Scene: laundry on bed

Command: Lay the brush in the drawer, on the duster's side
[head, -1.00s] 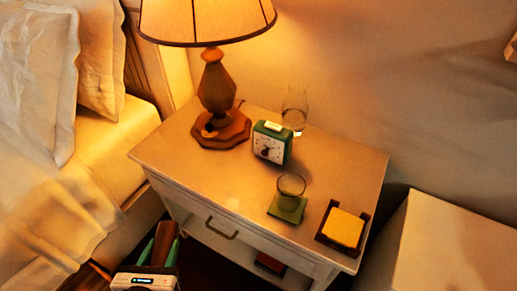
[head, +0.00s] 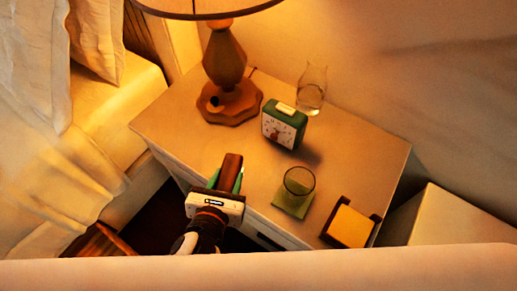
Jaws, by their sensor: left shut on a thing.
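My left gripper (head: 227,183) is shut on a brown block-like thing, which I take to be the brush (head: 231,165). Its brown end sticks up between the green fingers. The gripper is over the front edge of the nightstand (head: 190,125) in the head view; I cannot tell whether the brush touches the top. The drawer front is mostly hidden behind my gripper and arm, and I cannot see into the drawer. No duster is visible. My right gripper is not in view.
On the nightstand are a lamp (head: 224,55), a green clock (head: 284,125), a clear glass vessel (head: 311,92), a tumbler (head: 299,181) on a green coaster (head: 292,205), and a dark tray (head: 326,234) with a yellow pad (head: 350,226). The bed (head: 110,110) is at left.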

